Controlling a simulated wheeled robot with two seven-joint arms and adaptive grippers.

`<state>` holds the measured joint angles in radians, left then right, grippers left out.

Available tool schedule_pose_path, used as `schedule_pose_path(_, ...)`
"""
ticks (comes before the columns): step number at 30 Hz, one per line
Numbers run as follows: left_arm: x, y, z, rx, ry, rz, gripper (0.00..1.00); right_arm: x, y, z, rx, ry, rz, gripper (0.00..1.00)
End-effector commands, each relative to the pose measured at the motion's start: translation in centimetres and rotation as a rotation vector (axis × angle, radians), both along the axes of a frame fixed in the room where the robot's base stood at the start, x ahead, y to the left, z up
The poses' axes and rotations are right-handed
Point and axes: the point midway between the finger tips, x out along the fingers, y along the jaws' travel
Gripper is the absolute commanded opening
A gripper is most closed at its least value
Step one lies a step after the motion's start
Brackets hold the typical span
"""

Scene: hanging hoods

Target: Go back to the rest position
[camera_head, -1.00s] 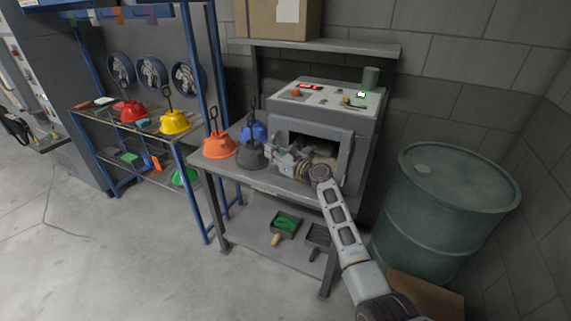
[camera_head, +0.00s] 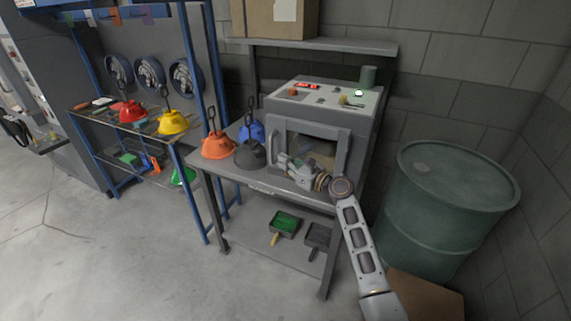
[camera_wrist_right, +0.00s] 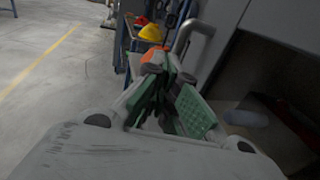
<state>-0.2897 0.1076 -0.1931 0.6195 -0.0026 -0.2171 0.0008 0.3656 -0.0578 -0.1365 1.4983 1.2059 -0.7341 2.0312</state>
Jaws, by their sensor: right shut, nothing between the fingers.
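My right gripper (camera_head: 283,159) is shut and empty in front of the grey box-shaped machine (camera_head: 322,105) on the metal table. Its arm comes in from the lower right. In the right wrist view the green-padded fingers (camera_wrist_right: 166,75) are together with nothing between them. A curved metal handle (camera_wrist_right: 188,34) of the machine shows just beyond them. The gripper's fingers cover part of the machine's front opening or window (camera_head: 318,145) in the head view. My left gripper is not in view.
Orange (camera_head: 216,146), dark grey (camera_head: 250,154) and blue (camera_head: 252,131) hoods stand on the table (camera_head: 262,185) left of the machine. Red (camera_head: 132,111) and yellow (camera_head: 173,122) hoods are on the blue rack. A green barrel (camera_head: 450,200) stands at right. Floor at left is clear.

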Motion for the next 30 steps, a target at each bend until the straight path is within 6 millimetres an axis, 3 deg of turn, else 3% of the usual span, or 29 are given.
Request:
schedule_pose_path(14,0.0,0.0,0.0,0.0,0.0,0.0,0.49,-0.3,-0.1,-0.1,-0.001,0.001,0.002,0.0)
schedule_pose_path(19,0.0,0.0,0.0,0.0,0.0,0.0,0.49,-0.2,-0.3,-1.6,-0.036,-0.001,-0.008,0.0)
schedule_pose_path(23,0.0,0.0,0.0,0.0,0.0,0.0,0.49,-0.3,-0.8,-5.0,-0.115,-0.005,-0.026,0.0)
schedule_pose_path(30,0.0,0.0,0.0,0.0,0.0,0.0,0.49,-1.3,-2.6,-15.0,-0.37,-0.03,-0.054,0.0)
